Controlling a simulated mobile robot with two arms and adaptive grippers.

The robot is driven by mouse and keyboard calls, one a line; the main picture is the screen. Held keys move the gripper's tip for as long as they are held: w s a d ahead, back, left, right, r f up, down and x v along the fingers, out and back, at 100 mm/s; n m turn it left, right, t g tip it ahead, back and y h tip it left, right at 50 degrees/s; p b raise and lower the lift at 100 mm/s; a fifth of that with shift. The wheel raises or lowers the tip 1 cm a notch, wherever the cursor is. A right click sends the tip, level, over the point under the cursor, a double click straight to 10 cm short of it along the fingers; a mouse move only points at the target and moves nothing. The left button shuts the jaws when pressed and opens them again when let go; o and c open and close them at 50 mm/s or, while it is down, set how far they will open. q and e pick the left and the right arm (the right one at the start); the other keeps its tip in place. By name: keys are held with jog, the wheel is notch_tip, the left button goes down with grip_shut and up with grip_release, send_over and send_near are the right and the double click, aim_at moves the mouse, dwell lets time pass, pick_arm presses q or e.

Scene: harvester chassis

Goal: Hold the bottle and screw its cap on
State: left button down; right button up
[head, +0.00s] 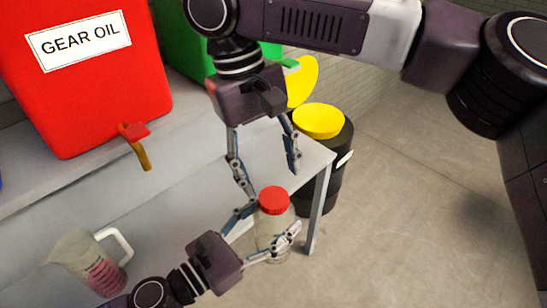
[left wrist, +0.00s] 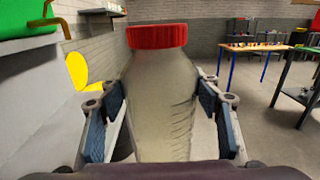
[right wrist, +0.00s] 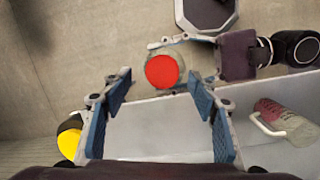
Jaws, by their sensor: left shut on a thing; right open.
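The clear bottle (head: 270,238) stands upright with the red cap (head: 273,200) on top of its mouth. I cannot tell how tightly the cap is screwed. My left gripper (head: 268,228) is shut on the bottle's body, one finger on each side, as the left wrist view shows on the bottle (left wrist: 162,105) below the cap (left wrist: 157,37). My right gripper (head: 268,180) is open and empty, pointing down just above the cap and apart from it. In the right wrist view the cap (right wrist: 161,71) lies between and beyond the open fingertips.
The bottle is held by the corner of a grey table (head: 180,225). A red gear oil container (head: 85,100) is on the shelf behind.

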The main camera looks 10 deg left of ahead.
aim_at(274, 197)
jog(key=n, duration=0.3)
jog(key=shift+d+r+n, duration=0.1)
jog(key=shift+r+n, duration=0.1)
jog(key=shift+n, duration=0.1)
jog(key=n, duration=0.3)
jog(key=n+y, duration=0.1)
jog(key=n, duration=0.1)
jog(key=shift+d+r, duration=0.1)
jog(key=shift+r, duration=0.25)
jog(key=n, duration=0.4)
jog(key=shift+d+r+n+t+y, duration=0.1)
jog(key=shift+r+n+t+y, duration=0.2)
jog(key=shift+r+y, duration=0.1)
jog(key=n, duration=0.3)
jog(key=shift+r+n+y, duration=0.25)
jog(key=shift+n+y, duration=0.05)
jog(key=shift+f, duration=4)
jog(key=shift+c, duration=0.2)
